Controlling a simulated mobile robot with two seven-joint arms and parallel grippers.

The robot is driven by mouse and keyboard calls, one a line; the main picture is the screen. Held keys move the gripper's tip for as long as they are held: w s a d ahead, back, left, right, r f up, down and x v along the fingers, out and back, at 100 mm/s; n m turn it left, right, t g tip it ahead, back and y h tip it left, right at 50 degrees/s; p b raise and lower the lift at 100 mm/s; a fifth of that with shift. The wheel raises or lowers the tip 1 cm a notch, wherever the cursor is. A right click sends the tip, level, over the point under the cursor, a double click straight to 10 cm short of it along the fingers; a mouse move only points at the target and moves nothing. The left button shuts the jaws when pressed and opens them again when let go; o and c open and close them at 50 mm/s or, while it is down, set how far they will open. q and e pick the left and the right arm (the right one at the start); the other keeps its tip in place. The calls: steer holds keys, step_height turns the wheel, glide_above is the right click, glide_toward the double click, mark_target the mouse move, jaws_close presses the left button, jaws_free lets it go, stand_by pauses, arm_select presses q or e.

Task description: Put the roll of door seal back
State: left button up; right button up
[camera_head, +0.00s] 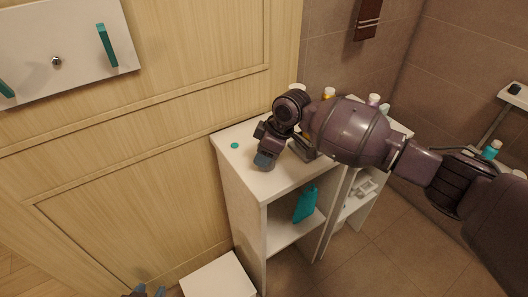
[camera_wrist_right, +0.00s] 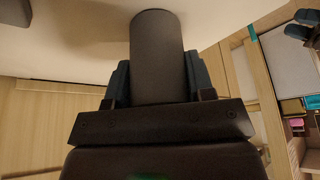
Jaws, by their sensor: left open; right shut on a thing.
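My right gripper (camera_head: 265,160) is low over the front left part of the white cabinet's top (camera_head: 285,180). It is shut on a dark grey cylinder, which I take to be the roll of door seal (camera_wrist_right: 158,58); the roll sits between the two fingers (camera_wrist_right: 158,85) in the right wrist view. The roll's far end is at or close to the pale surface; I cannot tell if it touches.
A small teal disc (camera_head: 235,145) lies on the cabinet top, left of my right gripper. Several bottles stand at the back, partly behind my arm. A teal bottle (camera_head: 305,204) stands on the shelf below. A white box (camera_head: 218,277) is at the cabinet's lower left. A wooden door (camera_head: 130,190) closes off the left.

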arm_select(q)
steer(key=shift+w, duration=0.15)
arm_select(e)
steer(key=shift+f, duration=0.1)
arm_select(q)
steer(key=shift+w+r, duration=0.1)
steer(key=shift+r, duration=0.05)
arm_select(e)
steer(key=o, duration=0.9)
steer(key=shift+r, duration=0.2)
arm_select(q)
steer(key=shift+r+p, duration=0.5)
steer(key=shift+r, duration=0.1)
arm_select(e)
steer(key=v, duration=1.2)
steer(key=shift+s, duration=0.1)
arm_select(q)
steer(key=shift+w, duration=0.15)
steer(key=shift+r, duration=0.1)
